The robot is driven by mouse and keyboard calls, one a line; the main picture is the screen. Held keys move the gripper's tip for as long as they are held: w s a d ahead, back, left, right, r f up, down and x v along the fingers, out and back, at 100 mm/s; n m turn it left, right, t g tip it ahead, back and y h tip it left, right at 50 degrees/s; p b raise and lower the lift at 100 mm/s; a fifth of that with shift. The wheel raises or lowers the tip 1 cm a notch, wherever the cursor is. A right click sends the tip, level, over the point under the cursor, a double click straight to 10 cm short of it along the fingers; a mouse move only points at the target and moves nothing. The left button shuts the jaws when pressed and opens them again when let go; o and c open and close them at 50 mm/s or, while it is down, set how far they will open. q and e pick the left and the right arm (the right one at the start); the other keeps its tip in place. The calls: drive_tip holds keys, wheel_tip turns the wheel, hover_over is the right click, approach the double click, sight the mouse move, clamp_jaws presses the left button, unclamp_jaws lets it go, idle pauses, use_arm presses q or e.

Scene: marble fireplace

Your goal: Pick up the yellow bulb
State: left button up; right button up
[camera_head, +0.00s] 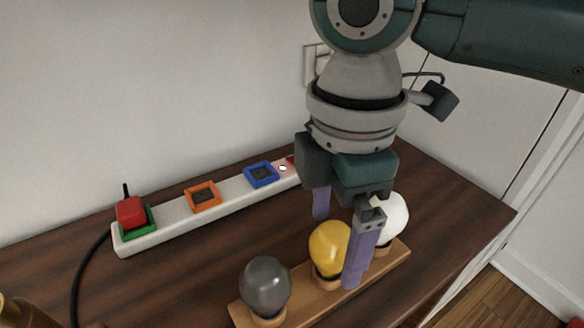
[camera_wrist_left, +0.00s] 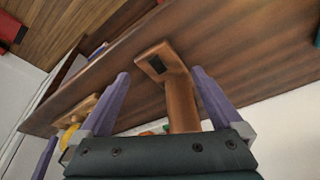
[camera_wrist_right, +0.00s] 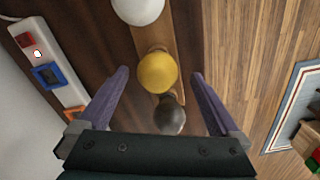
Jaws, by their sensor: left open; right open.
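The yellow bulb (camera_head: 328,243) stands upright in a wooden holder (camera_head: 303,312), between a grey bulb (camera_head: 265,284) and a white bulb (camera_head: 394,214). My right gripper (camera_head: 336,252) is open and points down at the yellow bulb; one finger partly covers the bulb's right side. In the right wrist view the yellow bulb (camera_wrist_right: 157,72) appears between the open fingers, with no finger seen touching it. My left gripper (camera_wrist_left: 160,71) is open in the left wrist view, its fingers either side of a brown wooden post (camera_wrist_left: 181,100). The yellow bulb (camera_wrist_left: 68,136) is partly hidden there.
A white power strip (camera_head: 170,229) with colored sockets lies along the wall behind the holder; a red plug (camera_head: 130,212) sits in its green socket. A brown object (camera_head: 24,314) shows at the bottom left. The cabinet's right edge is beyond the white bulb.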

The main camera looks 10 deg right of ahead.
sight(332, 258)
wheel_tip(332, 258, down, 6)
drive_tip(key=shift+w+d+r+b, duration=0.1)
drive_tip(key=shift+r+b, duration=0.1)
drive_tip(key=shift+b, duration=0.45)
drive_tip(key=c, duration=1.4)
drive_tip(key=shift+c, duration=0.2)
drive_tip(key=shift+r, duration=0.15)
